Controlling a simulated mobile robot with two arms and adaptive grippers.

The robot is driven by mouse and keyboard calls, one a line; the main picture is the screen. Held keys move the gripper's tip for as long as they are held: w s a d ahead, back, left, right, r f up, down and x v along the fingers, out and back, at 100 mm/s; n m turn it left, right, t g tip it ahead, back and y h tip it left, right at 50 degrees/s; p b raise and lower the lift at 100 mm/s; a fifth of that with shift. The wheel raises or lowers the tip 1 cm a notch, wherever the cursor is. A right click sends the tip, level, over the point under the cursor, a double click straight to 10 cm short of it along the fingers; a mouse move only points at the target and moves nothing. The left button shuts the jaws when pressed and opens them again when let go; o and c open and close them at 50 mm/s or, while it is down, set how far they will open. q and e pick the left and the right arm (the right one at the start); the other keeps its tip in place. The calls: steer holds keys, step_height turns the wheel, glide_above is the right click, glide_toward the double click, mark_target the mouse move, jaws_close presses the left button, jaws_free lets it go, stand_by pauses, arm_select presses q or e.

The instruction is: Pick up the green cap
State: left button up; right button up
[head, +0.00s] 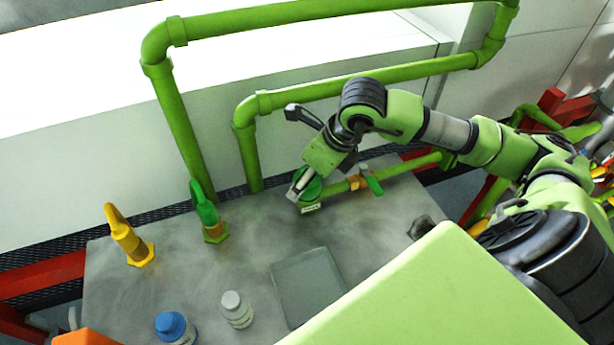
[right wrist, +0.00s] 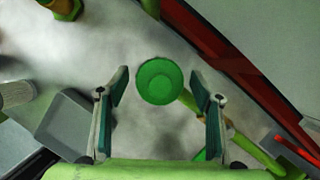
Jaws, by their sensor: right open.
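The green cap (right wrist: 159,81) is a round green disc, seen from above between the fingers of my right gripper (right wrist: 161,92) in the right wrist view. The fingers stand apart on either side, with a gap between each finger and the cap. In the head view the green cap (head: 314,189) is partly hidden behind my right gripper (head: 299,184), at the far part of the grey table; a small white label shows below it. I cannot tell the exact height of the fingers relative to the cap. My left gripper is not in view.
A bottle with a blue cap (head: 171,326) and one with a white cap (head: 235,309) stand at the front of the table (head: 200,275). A grey square tray (head: 307,286) lies nearby. Yellow (head: 128,238) and green (head: 207,213) hooked pieces stand left. Green pipes (head: 248,150) run behind.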

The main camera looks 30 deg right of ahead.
steer(key=c, duration=1.2)
steer(key=shift+r, duration=0.2)
